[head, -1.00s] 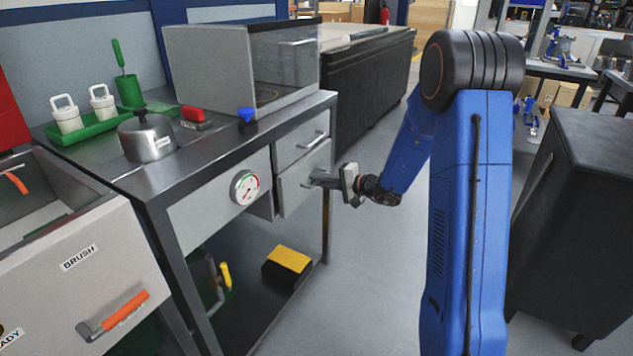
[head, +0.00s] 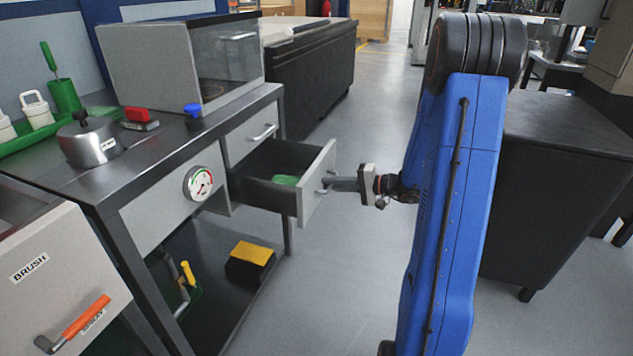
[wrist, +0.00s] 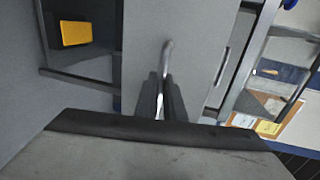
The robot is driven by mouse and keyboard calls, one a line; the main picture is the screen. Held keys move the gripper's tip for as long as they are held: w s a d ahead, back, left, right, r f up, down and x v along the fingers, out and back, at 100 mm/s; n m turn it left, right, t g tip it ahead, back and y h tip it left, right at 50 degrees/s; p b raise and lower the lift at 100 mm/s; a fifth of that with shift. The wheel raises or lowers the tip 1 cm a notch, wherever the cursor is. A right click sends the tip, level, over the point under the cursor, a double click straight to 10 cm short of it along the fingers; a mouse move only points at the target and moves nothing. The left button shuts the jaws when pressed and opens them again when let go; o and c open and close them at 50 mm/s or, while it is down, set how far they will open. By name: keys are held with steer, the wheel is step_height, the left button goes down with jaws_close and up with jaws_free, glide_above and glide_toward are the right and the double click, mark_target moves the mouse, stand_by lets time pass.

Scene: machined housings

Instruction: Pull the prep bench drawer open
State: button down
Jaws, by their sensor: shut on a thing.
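The prep bench (head: 150,180) has two drawers at its right end, one above the other. The lower drawer (head: 318,183) stands well out from the bench, and a green item (head: 285,180) lies inside it. The upper drawer (head: 250,136) is shut. My gripper (head: 334,184) is at the front of the lower drawer, shut on its handle. In the wrist view the fingers (wrist: 162,97) close around the bar handle (wrist: 166,55) in front of the grey drawer face (wrist: 195,45). The fingers hide part of the handle.
A dial gauge (head: 198,183) is on the bench front. A black box with a yellow top (head: 251,252) sits on the lower shelf. A dark cabinet (head: 560,190) stands right of my arm. Open floor (head: 340,270) lies in front of the drawer.

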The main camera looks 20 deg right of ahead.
steer(key=shift+f+v, duration=0.2)
steer(key=shift+v, duration=0.85)
steer(key=c, duration=2.1)
jaws_free()
steer(key=v, duration=1.7)
steer(key=shift+s+d, duration=0.1)
steer(key=shift+s, duration=0.15)
